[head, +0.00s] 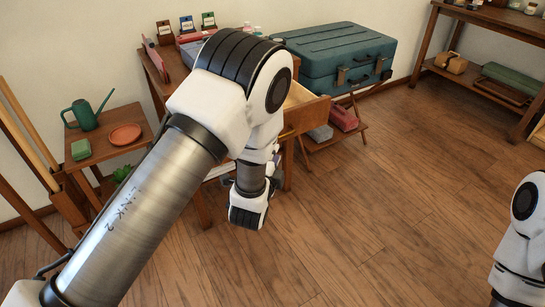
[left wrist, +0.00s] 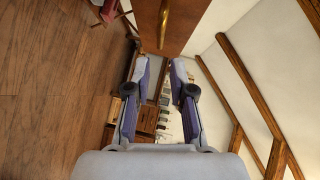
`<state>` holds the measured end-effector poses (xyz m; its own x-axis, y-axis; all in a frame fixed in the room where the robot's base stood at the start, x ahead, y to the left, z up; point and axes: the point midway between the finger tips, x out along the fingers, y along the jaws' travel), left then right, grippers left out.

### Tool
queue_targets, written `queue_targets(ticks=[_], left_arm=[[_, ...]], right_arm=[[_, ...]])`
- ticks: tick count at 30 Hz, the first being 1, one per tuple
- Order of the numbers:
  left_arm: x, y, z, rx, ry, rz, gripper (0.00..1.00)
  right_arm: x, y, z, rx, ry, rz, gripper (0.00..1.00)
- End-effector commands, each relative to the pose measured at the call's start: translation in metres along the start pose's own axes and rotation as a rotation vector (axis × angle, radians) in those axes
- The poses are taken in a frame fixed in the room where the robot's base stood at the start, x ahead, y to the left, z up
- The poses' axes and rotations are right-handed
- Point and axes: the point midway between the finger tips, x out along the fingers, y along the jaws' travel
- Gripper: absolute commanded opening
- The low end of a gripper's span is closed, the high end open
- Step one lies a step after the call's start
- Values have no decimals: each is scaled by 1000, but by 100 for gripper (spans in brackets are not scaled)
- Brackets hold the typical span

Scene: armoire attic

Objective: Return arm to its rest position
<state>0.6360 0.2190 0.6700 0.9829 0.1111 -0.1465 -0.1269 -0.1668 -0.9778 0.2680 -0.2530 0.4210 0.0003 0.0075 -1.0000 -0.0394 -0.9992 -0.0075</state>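My left arm (head: 150,210) reaches from the bottom left across the middle of the head view. Its gripper is mostly hidden there behind the arm and wrist. In the left wrist view the left gripper (left wrist: 163,75) has its two fingers apart, with nothing between them. A brown wooden panel with a brass handle (left wrist: 167,20) shows beyond the fingertips, and the fingers look clear of the handle. My right arm (head: 522,240) shows in part at the right edge of the head view; its gripper is out of view.
An open drawer (head: 306,115) juts from the wooden desk close behind my left arm. A teal suitcase (head: 335,50) stands behind it. A side table at left holds a green watering can (head: 82,115) and an orange saucer (head: 125,134). The floor (head: 375,200) at centre right is clear.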

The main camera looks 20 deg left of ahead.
Motion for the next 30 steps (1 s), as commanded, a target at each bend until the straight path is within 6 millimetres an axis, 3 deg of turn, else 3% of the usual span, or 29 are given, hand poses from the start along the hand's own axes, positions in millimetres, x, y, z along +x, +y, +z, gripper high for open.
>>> queue_targets(ticks=[4, 15, 18, 20, 23, 26, 27, 30], left_arm=[[-11, 0, 0, 1, 1, -1, 23], [-11, 0, 0, 0, 0, -1, 23], [-13, 10, 4, 0, -6, 17, 23], [-15, 28, 14, -7, -26, 51, 23], [-36, 79, 45, -20, -82, 169, 23], [-77, 146, 78, -106, -157, 384, 23], [-98, 172, 90, -175, -199, 480, 23], [-157, 225, 110, -377, -335, 701, 23]], right_arm=[[0, 0, 0, 0, 0, 0, 40], [0, 0, 0, 0, 0, 0, 40], [0, 0, 0, 0, 0, 0, 40], [0, 0, 0, 0, 0, 0, 40], [0, 0, 0, 0, 0, 0, 40], [0, 0, 0, 0, 0, 0, 40], [0, 0, 0, 0, 0, 0, 40], [0, 0, 0, 0, 0, 0, 40]])
